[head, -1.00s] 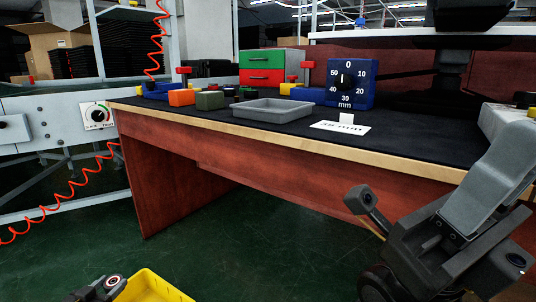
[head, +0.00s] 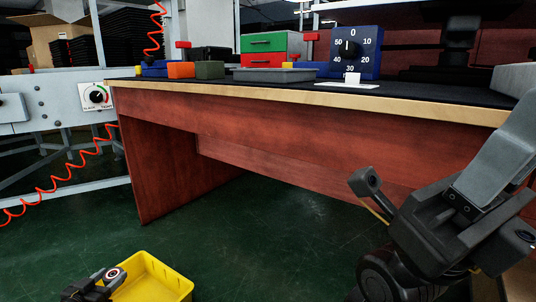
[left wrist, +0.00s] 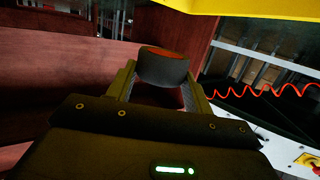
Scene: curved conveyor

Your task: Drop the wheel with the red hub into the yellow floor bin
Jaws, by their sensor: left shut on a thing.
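The wheel with the red hub (head: 115,273) is small and dark with a pale ring around its hub. My left gripper (head: 108,280) is shut on it at the lower left of the head view. The left wrist view shows the wheel (left wrist: 163,68) between the two fingers, its reddish face upward. The yellow floor bin (head: 172,276) stands on the green floor, and the wheel overlaps its left side in the head view. Part of the bin (left wrist: 245,6) crosses the top of the left wrist view. My right arm is at the right; its fingertips cannot be made out.
A red-brown workbench (head: 300,135) with a black top stands ahead. It holds a grey tray (head: 273,75), a blue dial block (head: 354,52) and small coloured blocks. A red coiled hose (head: 60,182) hangs at the left. The green floor (head: 270,240) beside the bin is clear.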

